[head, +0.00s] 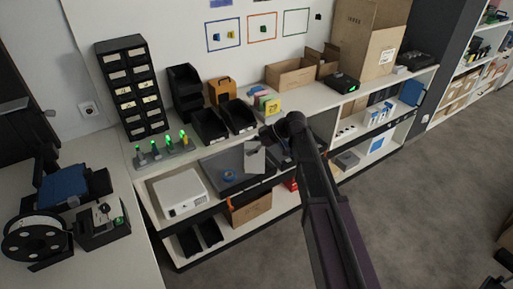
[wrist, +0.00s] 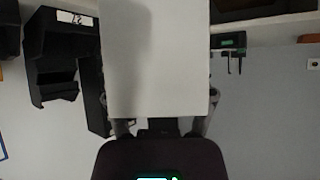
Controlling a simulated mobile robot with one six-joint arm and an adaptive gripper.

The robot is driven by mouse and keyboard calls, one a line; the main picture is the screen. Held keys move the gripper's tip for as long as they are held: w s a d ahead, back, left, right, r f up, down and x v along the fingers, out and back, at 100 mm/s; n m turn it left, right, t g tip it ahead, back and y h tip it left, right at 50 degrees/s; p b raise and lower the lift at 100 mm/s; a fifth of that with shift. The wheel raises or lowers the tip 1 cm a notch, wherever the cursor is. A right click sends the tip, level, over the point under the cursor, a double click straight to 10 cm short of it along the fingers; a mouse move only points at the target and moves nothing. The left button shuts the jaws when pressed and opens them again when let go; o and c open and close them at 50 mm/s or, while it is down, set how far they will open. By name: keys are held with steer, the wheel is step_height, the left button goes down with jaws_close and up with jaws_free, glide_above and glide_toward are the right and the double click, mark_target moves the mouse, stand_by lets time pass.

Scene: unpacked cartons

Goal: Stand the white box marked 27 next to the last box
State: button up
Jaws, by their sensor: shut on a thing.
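A plain white box (wrist: 155,60) fills the upper middle of the wrist view, between the fingers of my gripper (wrist: 158,122). My gripper is shut on it. In the head view the white box (head: 254,158) shows pale and small at the end of my arm, above the grey tray (head: 218,172) and apart from the colored boxes. I cannot read a 27 on the faces in view. A small group of colored boxes (head: 265,103) stands on the upper shelf behind; I cannot tell which is the last box. My arm hides part of the shelf.
Black open bins (head: 208,124) and a brown carrier (head: 221,92) stand left of the colored boxes. Open cartons (head: 290,74) and a black device (head: 343,83) are to the right. A rack of green-lit items (head: 164,152) is at the left. Some shelf top shows right of the colored boxes.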

step_height(320, 180, down, 36)
steer(key=b, duration=3.4)
steer(key=shift+r+b, duration=0.25)
steer(key=shift+b, duration=0.15)
